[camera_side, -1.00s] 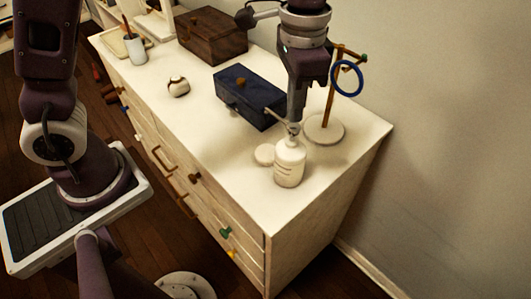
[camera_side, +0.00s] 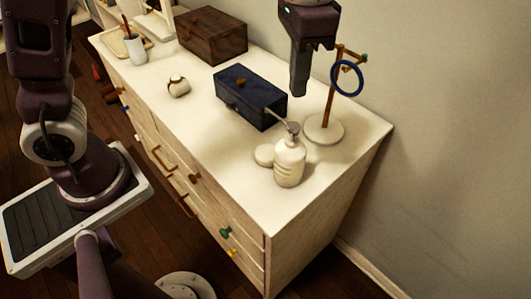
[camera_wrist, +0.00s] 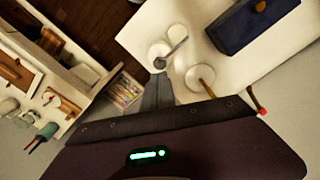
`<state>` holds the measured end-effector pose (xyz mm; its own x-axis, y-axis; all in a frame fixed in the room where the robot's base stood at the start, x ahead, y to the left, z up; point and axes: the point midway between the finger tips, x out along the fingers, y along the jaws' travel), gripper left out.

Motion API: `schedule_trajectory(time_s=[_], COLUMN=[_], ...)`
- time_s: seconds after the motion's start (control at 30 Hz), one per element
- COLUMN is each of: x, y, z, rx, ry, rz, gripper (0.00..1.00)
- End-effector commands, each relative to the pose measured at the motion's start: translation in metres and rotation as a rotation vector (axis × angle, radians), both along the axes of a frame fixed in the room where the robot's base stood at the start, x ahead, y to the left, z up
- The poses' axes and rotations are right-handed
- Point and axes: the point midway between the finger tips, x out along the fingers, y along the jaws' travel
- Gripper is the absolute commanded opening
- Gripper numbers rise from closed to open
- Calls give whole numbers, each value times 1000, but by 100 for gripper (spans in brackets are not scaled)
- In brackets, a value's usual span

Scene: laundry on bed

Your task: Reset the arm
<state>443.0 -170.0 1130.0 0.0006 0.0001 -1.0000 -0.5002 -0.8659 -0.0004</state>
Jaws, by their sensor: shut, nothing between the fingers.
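My gripper (camera_side: 298,88) is in the side view, raised above the dresser top behind the white pump bottle. Its fingers are together and nothing is between them. In the wrist view my gripper (camera_wrist: 158,88) points toward the pump bottle (camera_wrist: 160,52), with the fingertips apart from it as far as I can tell. In the side view the pump bottle (camera_side: 289,163) stands upright near the dresser's right front corner.
The white dresser (camera_side: 300,212) holds a dark blue box (camera_side: 250,95), a wooden stand with a blue ring (camera_side: 347,78), a brown box (camera_side: 212,36), a small white round object (camera_side: 179,86) and a cup with brushes (camera_side: 136,48). A wall is at the right.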

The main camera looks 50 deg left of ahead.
Motion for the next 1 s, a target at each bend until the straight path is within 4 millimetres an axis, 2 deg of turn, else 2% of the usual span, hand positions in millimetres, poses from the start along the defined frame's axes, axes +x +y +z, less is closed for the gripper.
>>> schedule_trajectory(time_s=[0.3, 0.37, 0.47, 0.53, 0.6, 0.7, 0.8, 0.9, 1.0], x=[-1, -5, -29, -60, -95, -139, -168, -183, -187], y=[0, 6, 33, 60, 83, 106, 118, 123, 124], z=[4, 9, 34, 51, 58, 54, 42, 32, 28], rx=[-1, -4, -21, -41, -63, -92, -114, -126, -130], ry=[-1, -14, -88, -169, -251, -355, -430, -470, -482], rz=[1, 15, 91, 179, 269, 382, 462, 504, 517], gripper=[0, 0, 0, 0, 0, 0, 0, 0, 0])
